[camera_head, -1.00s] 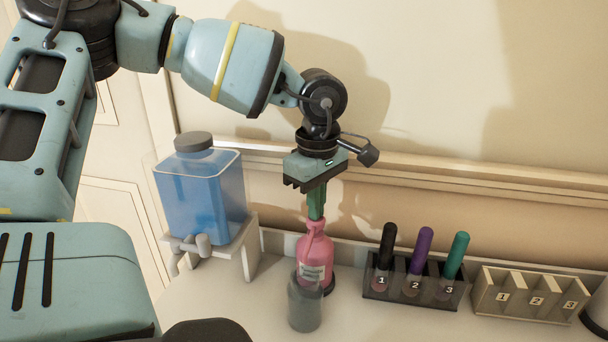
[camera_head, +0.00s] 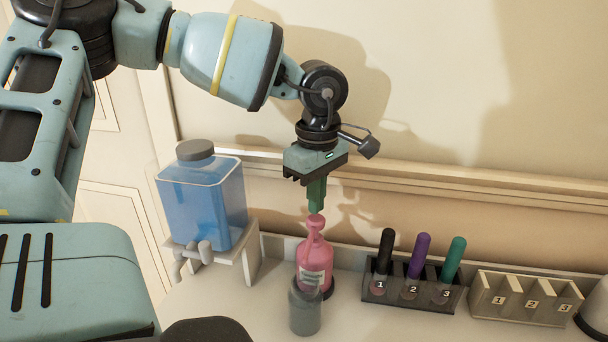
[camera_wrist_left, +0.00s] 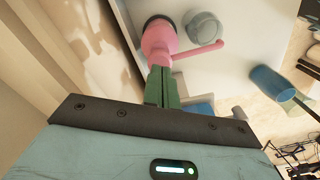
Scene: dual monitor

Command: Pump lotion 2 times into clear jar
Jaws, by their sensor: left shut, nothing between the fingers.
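A pink lotion pump bottle (camera_head: 314,258) stands upright on the counter. The clear jar (camera_head: 305,308) stands just in front of it, its mouth beneath the pump's spout side. My left gripper (camera_head: 316,208) points down right above the pump head, its green fingers shut and empty. The tips are very close to the pump top; I cannot tell if they touch. The left wrist view shows the fingers (camera_wrist_left: 162,92) by the pink bottle (camera_wrist_left: 158,38), its spout reaching right, and the jar (camera_wrist_left: 203,27) beside it. My right gripper is not in view.
A blue-filled dispenser tank (camera_head: 203,200) on a white stand is at left. A dark rack (camera_head: 410,297) holds black, purple and teal tubes at right, beside an empty numbered beige rack (camera_head: 525,300). The wall is close behind. The front counter right of the jar is clear.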

